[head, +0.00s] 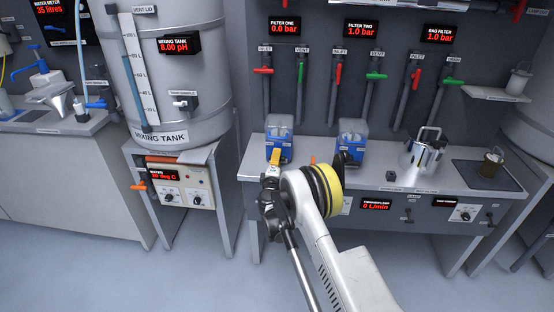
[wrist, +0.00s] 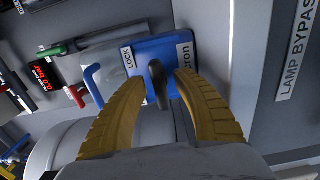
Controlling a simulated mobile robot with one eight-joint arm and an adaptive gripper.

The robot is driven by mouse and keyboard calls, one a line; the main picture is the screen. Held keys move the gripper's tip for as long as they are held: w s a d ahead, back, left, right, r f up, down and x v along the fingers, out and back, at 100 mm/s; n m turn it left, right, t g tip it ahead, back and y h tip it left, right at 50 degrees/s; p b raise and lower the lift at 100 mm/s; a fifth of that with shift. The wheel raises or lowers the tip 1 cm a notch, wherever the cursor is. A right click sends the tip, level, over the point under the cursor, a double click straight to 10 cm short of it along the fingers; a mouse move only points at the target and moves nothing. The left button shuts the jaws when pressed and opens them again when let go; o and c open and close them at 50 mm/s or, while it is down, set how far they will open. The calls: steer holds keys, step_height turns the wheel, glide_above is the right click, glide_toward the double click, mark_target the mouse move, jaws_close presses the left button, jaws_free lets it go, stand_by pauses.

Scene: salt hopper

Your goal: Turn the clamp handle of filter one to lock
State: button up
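Filter one (head: 279,130) is a clear-topped blue unit on the bench, under the 0.0 bar display. In the wrist view its blue housing (wrist: 166,52) carries a LOCK label at the left and a partly hidden "micron" label at the right. The dark clamp handle (wrist: 157,84) stands out from the blue face. My gripper (wrist: 161,82) has its two yellow fingers apart, one on each side of the handle, with a gap showing at both sides. In the head view my gripper (head: 275,156) is in front of filter one and hides its handle.
Filter two (head: 352,135) stands to the right of filter one, with a dark handle at its front. A metal bag filter pot (head: 425,152) is further right. Red and green valve handles hang on the wall above. The mixing tank (head: 175,75) stands at the left.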

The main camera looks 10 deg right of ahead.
steer(key=shift+s, duration=0.1)
steer(key=v, duration=1.1)
steer(key=shift+s, duration=0.35)
steer(key=shift+a, duration=0.15)
steer(key=s+d+r+m+g+h, duration=0.1)
steer(key=d+r+m+g, duration=0.3)
steer(key=r, duration=0.7)
steer(key=s+d+r+m+g, duration=0.2)
steer(key=s+d+r+m, duration=0.25)
steer(key=s+r, duration=0.5)
steer(key=s+a+m+g+y, duration=0.2)
steer(key=s+y, duration=0.1)
steer(key=s, duration=1.3)
steer(key=s+a+m+g+y, duration=0.2)
steer(key=s+m+y, duration=0.1)
steer(key=s, duration=1.3)
steer(key=shift+s+a+m+y, duration=0.25)
steer(key=shift+a+m+y, duration=0.05)
steer(key=shift+a+m, duration=0.1)
